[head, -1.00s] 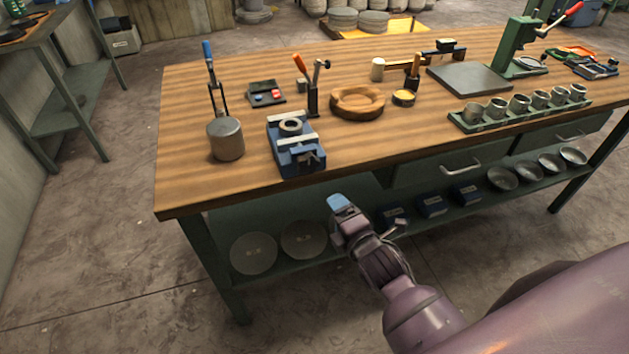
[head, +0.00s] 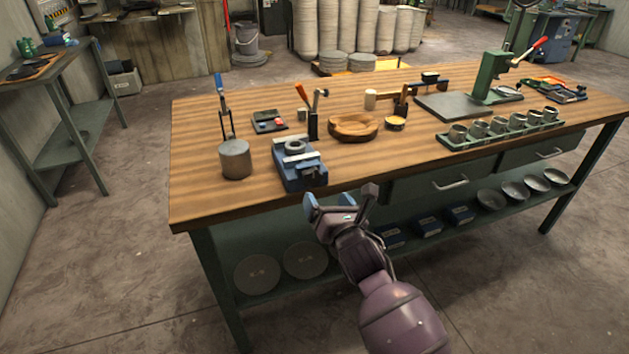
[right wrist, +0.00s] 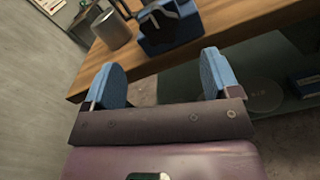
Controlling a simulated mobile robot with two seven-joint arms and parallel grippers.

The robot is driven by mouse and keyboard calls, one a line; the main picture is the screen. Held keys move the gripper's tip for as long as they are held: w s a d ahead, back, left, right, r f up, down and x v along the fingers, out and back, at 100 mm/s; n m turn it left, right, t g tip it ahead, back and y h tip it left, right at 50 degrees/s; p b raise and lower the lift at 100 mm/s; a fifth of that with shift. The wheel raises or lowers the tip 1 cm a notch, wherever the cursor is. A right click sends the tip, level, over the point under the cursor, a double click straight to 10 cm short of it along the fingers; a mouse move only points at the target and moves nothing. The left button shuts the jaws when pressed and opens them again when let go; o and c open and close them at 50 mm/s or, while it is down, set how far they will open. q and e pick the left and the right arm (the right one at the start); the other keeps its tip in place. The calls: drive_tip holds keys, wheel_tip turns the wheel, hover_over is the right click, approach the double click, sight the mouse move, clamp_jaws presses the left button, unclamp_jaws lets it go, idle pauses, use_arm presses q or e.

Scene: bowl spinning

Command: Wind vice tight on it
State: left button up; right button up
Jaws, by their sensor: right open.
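A blue vice (head: 300,172) stands near the front edge of the wooden bench, with a grey ring (head: 295,147) lying level between its pale jaws. Whether the jaws touch the ring I cannot tell. The vice also shows at the top of the right wrist view (right wrist: 168,30), partly cut off. My right gripper (head: 330,204) is open and empty, just in front of the bench edge and below the vice. In the right wrist view its two blue fingers (right wrist: 160,80) are wide apart with nothing between them. My left gripper is not in view.
A grey cylinder with a blue-handled tool (head: 236,160) stands left of the vice. A wooden ring dish (head: 353,127) and an orange-handled tool (head: 312,120) are behind it. The bench edge (head: 240,213) lies close to my right gripper. The shelf below holds discs, blue boxes and bowls.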

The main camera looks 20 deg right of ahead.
sight(314, 179)
drive_tip(key=w+b, duration=0.1)
drive_tip(key=w, duration=0.8)
drive_tip(key=shift+a, duration=0.15)
drive_tip(key=c, duration=0.9)
